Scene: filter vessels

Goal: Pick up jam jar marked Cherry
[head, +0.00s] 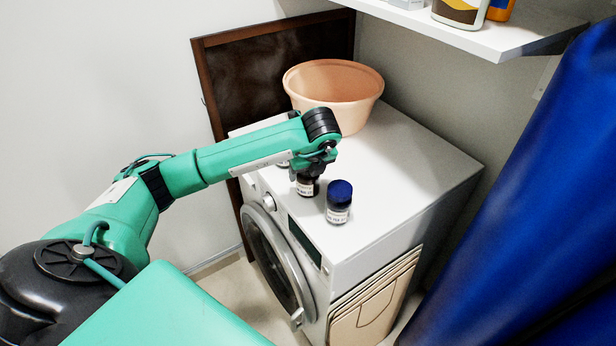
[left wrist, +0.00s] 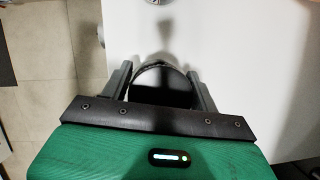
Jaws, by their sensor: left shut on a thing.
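A small dark jar with a white label (head: 307,188) stands on or just above the washing machine's top near its front edge. My left gripper (head: 312,172) points down over it and is shut on it. In the left wrist view, the fingers (left wrist: 160,78) sit on both sides of the jar's round dark top (left wrist: 160,90). A second jar with a dark blue lid (head: 339,202) stands just to the right, apart from the gripper. A third jar (head: 283,163) is mostly hidden behind my arm. The label words are too small to read. My right gripper is not in view.
The white washing machine (head: 420,170) has free room on its top at right. A peach basin (head: 333,90) stands at the back. A shelf with bottles (head: 450,25) hangs above, and a blue drape (head: 530,180) is at right.

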